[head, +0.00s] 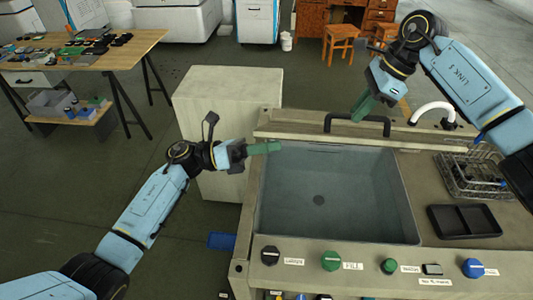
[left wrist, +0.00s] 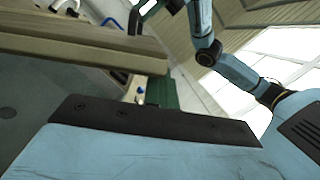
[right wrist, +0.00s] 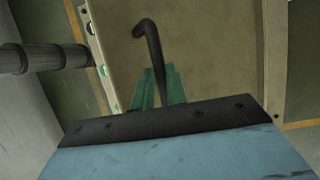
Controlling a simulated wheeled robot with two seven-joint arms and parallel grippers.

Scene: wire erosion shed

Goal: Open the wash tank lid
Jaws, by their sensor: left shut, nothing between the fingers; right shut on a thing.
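The wash tank (head: 340,200) is uncovered, showing its grey-blue basin and dark drain. Its beige lid (head: 290,131) stands raised along the tank's back edge, seen nearly edge-on. The lid's black bar handle (head: 345,117) is on its far side; it also shows in the right wrist view (right wrist: 150,45). My left gripper (head: 275,147) is shut and empty, over the tank's back left corner, just in front of the lid. Its fingers (left wrist: 160,92) show close to a beige slab edge.
Knobs (head: 331,261) line the tank's front panel. A wire basket (head: 472,175), black tray (head: 463,221) and white tap (head: 433,112) are on the right. A beige cabinet (head: 215,90) stands behind left. A cluttered workbench (head: 90,55) is further left, with open floor between.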

